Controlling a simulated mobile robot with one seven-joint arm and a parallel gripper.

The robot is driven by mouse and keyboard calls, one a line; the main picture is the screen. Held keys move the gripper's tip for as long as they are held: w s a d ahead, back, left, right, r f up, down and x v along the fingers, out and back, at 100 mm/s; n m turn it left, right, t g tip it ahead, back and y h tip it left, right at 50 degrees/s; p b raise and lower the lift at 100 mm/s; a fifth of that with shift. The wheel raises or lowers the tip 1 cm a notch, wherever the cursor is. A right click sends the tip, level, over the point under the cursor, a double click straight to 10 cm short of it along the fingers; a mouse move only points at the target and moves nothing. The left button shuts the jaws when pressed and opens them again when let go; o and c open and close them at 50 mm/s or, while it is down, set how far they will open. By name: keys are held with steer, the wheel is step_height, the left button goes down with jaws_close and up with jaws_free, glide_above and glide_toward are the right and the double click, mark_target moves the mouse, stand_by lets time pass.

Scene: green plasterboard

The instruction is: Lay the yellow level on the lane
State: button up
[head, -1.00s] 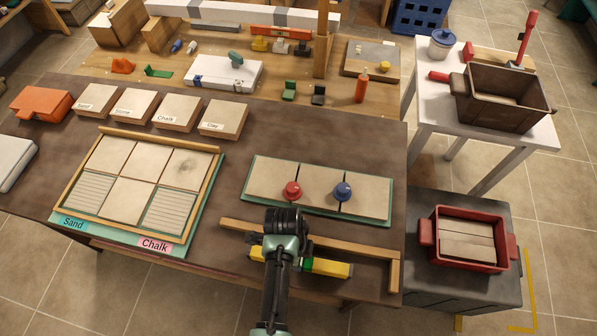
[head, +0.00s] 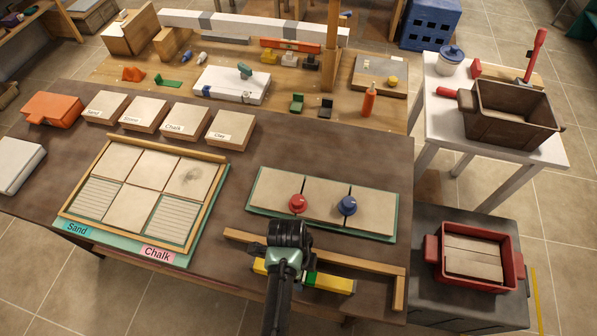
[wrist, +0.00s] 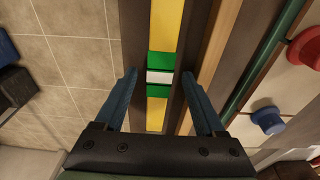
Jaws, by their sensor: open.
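The yellow level (head: 331,283), with a green and white middle, lies along the front edge of the brown table, beside a wooden L-shaped rail. My gripper (head: 286,262) is over its middle in the head view, hiding part of it. In the wrist view the open fingers of my gripper (wrist: 159,75) stand on either side of the level (wrist: 166,25), with gaps, around its green and white band. A long tiled strip on a green base (head: 270,190) lies behind the rail; I cannot tell whether it is the lane. A red knob (head: 297,203) and a blue knob (head: 347,206) stand on it.
The wooden rail (head: 325,259) runs close behind the level and turns forward at its right end. A framed tile board (head: 217,205) lies to the left. A red crate (head: 430,262) stands on a lower dark stand at right. Bare tabletop lies between the boards.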

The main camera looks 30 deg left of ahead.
step_height(320, 180, up, 12)
steer(key=a+b, duration=0.1)
steer(key=shift+s+a, duration=0.15)
steer(key=shift+s, duration=0.05)
stand_by(0.5)
